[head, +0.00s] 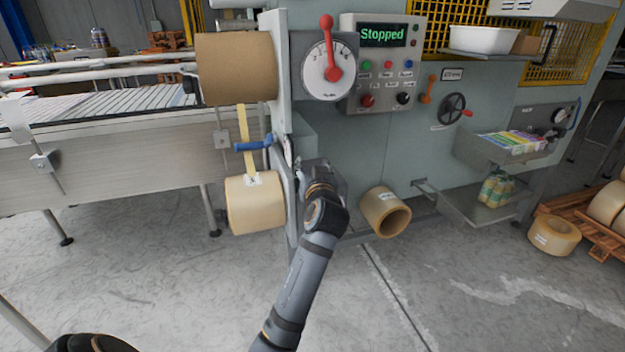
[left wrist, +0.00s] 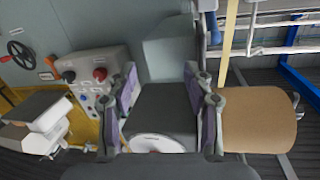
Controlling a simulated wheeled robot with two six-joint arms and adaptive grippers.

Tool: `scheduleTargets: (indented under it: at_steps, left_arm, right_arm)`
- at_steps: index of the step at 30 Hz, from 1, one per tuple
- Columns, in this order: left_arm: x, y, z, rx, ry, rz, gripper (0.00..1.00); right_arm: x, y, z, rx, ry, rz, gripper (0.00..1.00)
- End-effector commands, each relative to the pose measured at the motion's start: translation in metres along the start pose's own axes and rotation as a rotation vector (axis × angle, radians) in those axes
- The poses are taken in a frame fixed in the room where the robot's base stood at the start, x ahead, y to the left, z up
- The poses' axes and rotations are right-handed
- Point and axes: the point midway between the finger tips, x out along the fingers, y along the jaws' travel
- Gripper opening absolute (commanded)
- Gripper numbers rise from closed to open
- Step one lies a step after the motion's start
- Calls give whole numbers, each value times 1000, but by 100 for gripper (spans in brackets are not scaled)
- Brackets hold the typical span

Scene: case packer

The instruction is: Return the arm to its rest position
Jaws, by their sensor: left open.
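My left arm reaches in from the bottom of the head view. Its gripper (head: 309,170) is beside the machine's upright post, below the red-handled dial (head: 328,70), and its fingers are mostly hidden there by the wrist. In the left wrist view the gripper (left wrist: 160,88) is open, its two fingers apart with nothing held between them. Beyond the fingers that view shows the dark dial housing (left wrist: 165,108) and part of its white face. My right gripper is not in view.
The control panel (head: 381,65) reads "Stopped". Another tape roll (head: 386,212) lies below the machine front. The foreground floor is open.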

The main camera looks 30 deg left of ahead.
Motion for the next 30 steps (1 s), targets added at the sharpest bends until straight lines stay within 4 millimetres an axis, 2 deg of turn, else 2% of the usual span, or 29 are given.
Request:
scheduleTargets:
  at_steps: [14, 17, 20, 23, 24, 27, 30]
  left_arm:
    - [0, 0, -1, 0, -1, 0, 52]
    - [-1, 0, 6, 5, -15, 5, 52]
    - [-9, 0, 37, 30, -84, 31, 52]
    - [-30, -2, 100, 84, -233, 95, 52]
    - [-45, -4, 132, 114, -314, 133, 52]
    - [-89, -9, 200, 189, -500, 235, 52]
    - [-131, -16, 246, 250, -646, 325, 52]
  right_arm:
    - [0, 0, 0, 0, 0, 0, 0]
    - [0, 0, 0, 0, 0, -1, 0]
    - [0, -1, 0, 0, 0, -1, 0]
    - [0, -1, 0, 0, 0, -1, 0]
    - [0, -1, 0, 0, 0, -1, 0]
    - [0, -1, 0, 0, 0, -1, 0]
    - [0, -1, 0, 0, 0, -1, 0]
